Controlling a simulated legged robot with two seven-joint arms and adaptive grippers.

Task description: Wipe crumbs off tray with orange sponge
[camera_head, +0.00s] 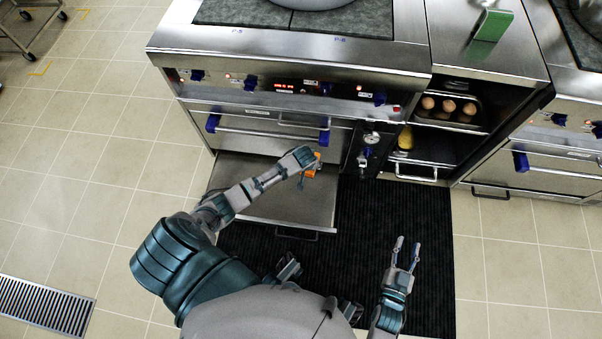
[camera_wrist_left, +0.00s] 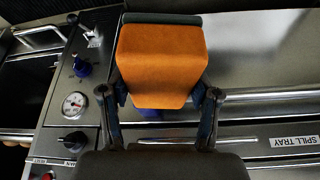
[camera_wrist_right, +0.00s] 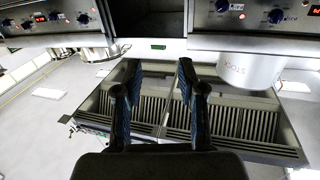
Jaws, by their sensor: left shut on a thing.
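The orange sponge (camera_wrist_left: 160,62) is between the fingers of my left gripper (camera_wrist_left: 160,97), which is shut on it. In the head view only a small orange part of the sponge (camera_head: 311,169) shows beside the left gripper (camera_head: 306,160). The sponge is over the pulled-out steel tray (camera_head: 300,207) under the stove. I cannot tell whether it touches the tray surface. No crumbs can be made out on the tray at this size; my left arm covers part of it. My right gripper (camera_head: 407,243) is open and empty, over the black mat right of the tray.
The stove front (camera_head: 300,88) with blue knobs and an oven handle (camera_head: 265,133) stands just behind the tray. An open shelf with brown round items (camera_head: 448,105) is to the right. The black mat (camera_head: 400,205) is clear.

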